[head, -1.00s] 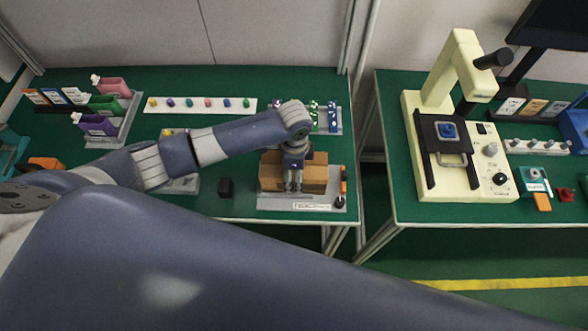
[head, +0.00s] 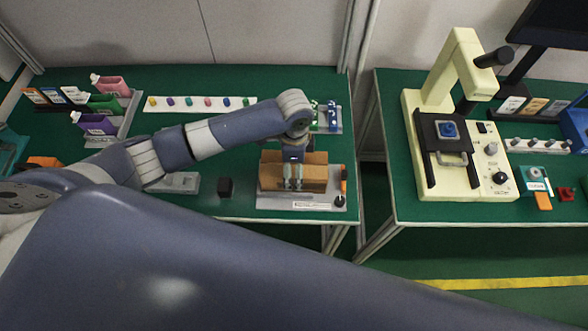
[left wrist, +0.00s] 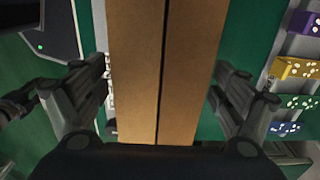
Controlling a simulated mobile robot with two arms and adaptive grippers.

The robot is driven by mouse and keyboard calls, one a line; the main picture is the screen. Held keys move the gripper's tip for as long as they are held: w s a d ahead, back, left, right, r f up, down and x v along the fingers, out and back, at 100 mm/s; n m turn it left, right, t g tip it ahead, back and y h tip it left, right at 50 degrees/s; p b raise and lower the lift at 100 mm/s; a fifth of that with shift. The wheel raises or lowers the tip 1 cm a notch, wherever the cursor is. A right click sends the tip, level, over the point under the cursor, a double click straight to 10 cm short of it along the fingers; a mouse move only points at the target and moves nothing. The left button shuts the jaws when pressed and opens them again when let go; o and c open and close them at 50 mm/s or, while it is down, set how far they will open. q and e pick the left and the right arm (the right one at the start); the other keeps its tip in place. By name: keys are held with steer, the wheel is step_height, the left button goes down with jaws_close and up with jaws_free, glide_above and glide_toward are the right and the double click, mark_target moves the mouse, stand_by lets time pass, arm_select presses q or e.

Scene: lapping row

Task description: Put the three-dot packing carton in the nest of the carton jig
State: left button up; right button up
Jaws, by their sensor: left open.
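A brown carton (head: 315,172), with a dark seam along its top, sits on the grey base of a jig (head: 275,202) at the near right of the left table. I cannot make out dots on it, and the nest is hidden. My left gripper (head: 293,184) is open over the carton, pointing down. In the left wrist view the carton (left wrist: 135,70) shows between the spread fingers of the left gripper (left wrist: 162,68). Whether the fingers are beside the carton or still above it, I cannot tell. My right gripper is not in view.
Dotted coloured blocks stand on a rack (head: 332,129) behind the jig, with a yellow one (left wrist: 293,67) in the wrist view. A cream press (head: 425,105) stands on the right table, across a gap.

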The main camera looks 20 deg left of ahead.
arm_select(q)
step_height(320, 180, up, 9)
steer(key=shift+b, duration=0.4)
stand_by(0.4)
